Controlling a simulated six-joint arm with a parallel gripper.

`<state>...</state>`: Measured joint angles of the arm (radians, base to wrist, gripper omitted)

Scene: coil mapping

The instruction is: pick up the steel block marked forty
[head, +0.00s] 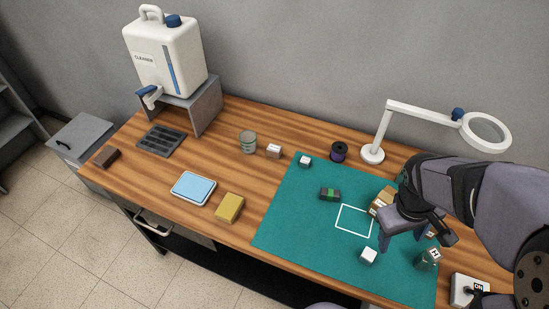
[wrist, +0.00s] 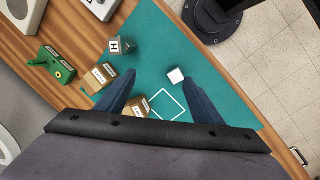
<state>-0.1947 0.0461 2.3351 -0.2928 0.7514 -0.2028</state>
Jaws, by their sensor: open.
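I cannot read a forty on any block. A grey metallic-looking cube marked H (head: 428,259) sits at the right of the green mat (head: 290,220); it also shows in the wrist view (wrist: 122,46). A small white cube (head: 368,256) is on the mat near the white square outline; in the wrist view the cube (wrist: 176,75) appears between my fingers, apart from them. A dark block with a green band (head: 329,194) lies farther back. My gripper (head: 415,239) is open and empty above the mat, between the white cube and the H cube in the head view.
Cardboard boxes (head: 381,202) stand on the mat behind my gripper, partly hidden. A magnifier lamp (head: 378,140), a dark spool (head: 338,152) and another white cube (head: 304,161) are farther back. A yellow block (head: 229,208) lies left of the mat. The outlined square is clear.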

